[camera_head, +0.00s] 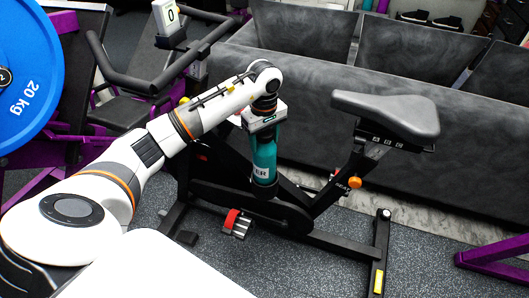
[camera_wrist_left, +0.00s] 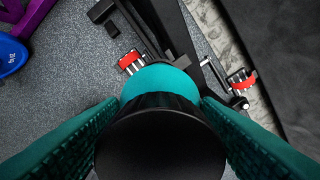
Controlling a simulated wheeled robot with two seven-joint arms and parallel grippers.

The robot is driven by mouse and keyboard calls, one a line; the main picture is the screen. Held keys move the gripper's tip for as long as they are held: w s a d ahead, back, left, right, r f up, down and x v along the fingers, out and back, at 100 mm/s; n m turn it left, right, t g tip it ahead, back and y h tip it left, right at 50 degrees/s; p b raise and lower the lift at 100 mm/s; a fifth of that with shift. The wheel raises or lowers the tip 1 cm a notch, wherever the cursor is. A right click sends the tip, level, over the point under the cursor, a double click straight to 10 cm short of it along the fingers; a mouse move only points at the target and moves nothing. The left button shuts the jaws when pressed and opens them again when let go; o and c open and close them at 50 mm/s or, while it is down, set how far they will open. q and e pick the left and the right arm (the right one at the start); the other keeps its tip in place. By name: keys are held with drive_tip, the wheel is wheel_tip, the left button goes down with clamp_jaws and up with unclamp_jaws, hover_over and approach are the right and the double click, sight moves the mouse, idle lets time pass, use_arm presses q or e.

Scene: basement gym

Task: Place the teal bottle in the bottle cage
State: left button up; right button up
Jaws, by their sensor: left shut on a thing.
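The teal bottle (camera_head: 263,158) hangs nearly upright under my left gripper (camera_head: 262,120), in front of the exercise bike's frame (camera_head: 212,190). My left gripper is shut on the bottle's upper part. In the left wrist view, the bottle's black cap (camera_wrist_left: 160,148) fills the lower middle, with its teal body (camera_wrist_left: 160,78) beyond, between the two ridged finger pads. I cannot make out the bottle cage in either view; the bottle and arm cover part of the bike frame. I cannot tell whether the bottle touches the bike. My right gripper is not in view.
The bike's grey saddle (camera_head: 388,112) stands right of the bottle, and a red-strapped pedal (camera_head: 237,223) is below it. Large dark grey bins (camera_head: 330,105) line the back. A blue weight plate (camera_head: 30,75) is at the far left.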

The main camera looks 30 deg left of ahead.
sight(265, 161)
use_arm(q)
wheel_tip(265, 161, down, 4)
drive_tip(key=shift+f, duration=0.2)
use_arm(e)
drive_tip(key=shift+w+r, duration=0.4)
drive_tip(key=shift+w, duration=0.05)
use_arm(q)
drive_tip(key=o, duration=1.3)
drive_tip(key=shift+r, duration=0.1)
